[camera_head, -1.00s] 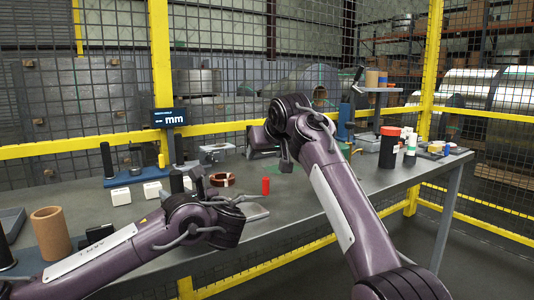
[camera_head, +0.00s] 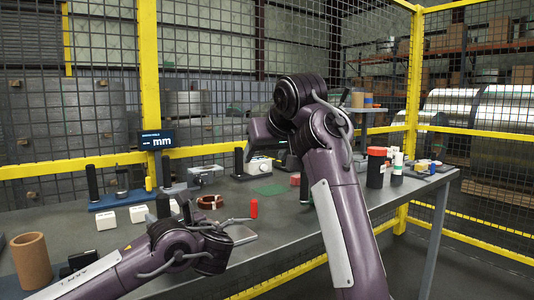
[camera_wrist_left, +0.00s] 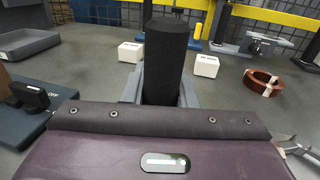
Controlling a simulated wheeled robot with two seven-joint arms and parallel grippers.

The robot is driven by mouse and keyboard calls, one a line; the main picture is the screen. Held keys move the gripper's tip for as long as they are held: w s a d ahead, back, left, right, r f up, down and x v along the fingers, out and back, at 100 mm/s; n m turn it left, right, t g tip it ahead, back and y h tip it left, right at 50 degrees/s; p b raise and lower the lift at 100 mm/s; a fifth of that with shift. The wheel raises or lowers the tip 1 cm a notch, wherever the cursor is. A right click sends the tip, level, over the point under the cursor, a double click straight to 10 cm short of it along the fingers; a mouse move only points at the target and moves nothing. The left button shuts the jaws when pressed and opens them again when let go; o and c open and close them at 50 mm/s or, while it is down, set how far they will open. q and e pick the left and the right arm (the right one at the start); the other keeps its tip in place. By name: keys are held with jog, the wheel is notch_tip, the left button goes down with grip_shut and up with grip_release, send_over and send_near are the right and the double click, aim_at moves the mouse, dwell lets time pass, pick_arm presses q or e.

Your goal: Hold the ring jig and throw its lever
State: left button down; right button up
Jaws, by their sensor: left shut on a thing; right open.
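My left gripper (camera_wrist_left: 163,92) is shut on an upright black cylinder (camera_wrist_left: 167,55). The cylinder's top also shows in the head view (camera_head: 162,206), while my wrist hides the fingers there. I cannot tell whether this cylinder is part of the ring jig, and no lever is clearly seen. A copper-coloured ring (camera_head: 210,201) with white bands lies to the right of the cylinder; it also shows in the wrist view (camera_wrist_left: 263,82). My right gripper (camera_head: 262,146) is open above the back of the table, its fingers partly hidden by my arm.
White blocks (camera_head: 106,220) (camera_head: 138,213) stand near the cylinder. A blue base (camera_head: 118,201) with a black post is behind them. Yellow-framed mesh closes off the back.

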pick_arm(q)
jog(key=shift+f, duration=0.1)
jog(key=c, duration=1.1)
grip_release()
jog(key=shift+d, duration=0.1)
